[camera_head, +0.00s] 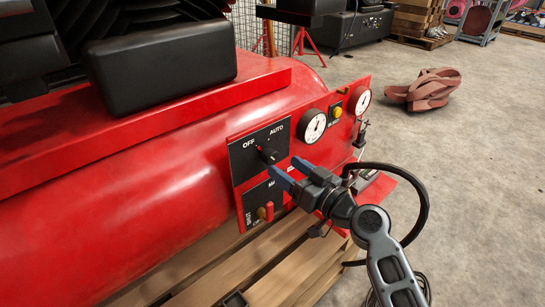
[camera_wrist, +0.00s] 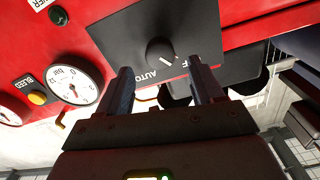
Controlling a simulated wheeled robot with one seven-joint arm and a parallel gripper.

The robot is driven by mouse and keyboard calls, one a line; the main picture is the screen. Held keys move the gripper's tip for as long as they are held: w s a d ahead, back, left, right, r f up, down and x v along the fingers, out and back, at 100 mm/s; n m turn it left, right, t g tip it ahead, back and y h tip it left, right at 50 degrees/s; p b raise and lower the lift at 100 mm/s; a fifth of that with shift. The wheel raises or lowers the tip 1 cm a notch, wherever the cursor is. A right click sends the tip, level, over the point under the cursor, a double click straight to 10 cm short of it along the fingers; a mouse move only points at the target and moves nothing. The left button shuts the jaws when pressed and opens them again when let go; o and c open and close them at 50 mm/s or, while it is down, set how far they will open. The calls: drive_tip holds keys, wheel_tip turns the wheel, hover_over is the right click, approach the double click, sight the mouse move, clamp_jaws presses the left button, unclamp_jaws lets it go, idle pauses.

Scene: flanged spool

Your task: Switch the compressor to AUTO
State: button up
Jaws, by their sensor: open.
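The compressor (camera_head: 130,170) is a red tank with a control panel on its side. A black round selector knob (camera_head: 267,155) sits on a black plate marked OFF and AUTO; it also shows in the wrist view (camera_wrist: 158,50). Its white pointer mark is turned toward OFF. My gripper (camera_head: 284,166) has blue fingers and points at the panel, just in front of the knob. In the wrist view my gripper (camera_wrist: 158,80) is open and empty, with the knob beyond the gap between its fingertips. The fingers appear apart from the knob.
To the right are a white gauge (camera_head: 313,126), a yellow button (camera_head: 337,112) and a second gauge (camera_head: 360,100). A black hose (camera_head: 425,205) curves near my arm. A wooden pallet (camera_head: 285,270) lies underneath. The floor right is mostly clear.

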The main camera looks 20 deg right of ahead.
sight(276, 158)
drive_tip(key=shift+x, duration=3.1)
drive_tip(key=c, duration=1.1)
drive_tip(key=shift+o, duration=0.2)
drive_tip(key=m, duration=0.3)
drive_tip(key=shift+m, duration=0.4)
drive_tip(key=m, duration=0.3)
drive_tip(key=shift+m, duration=0.3)
drive_tip(key=m+p, duration=0.1)
drive_tip(key=m, duration=0.5)
drive_tip(key=shift+d+m, duration=0.15)
drive_tip(key=shift+m, duration=0.15)
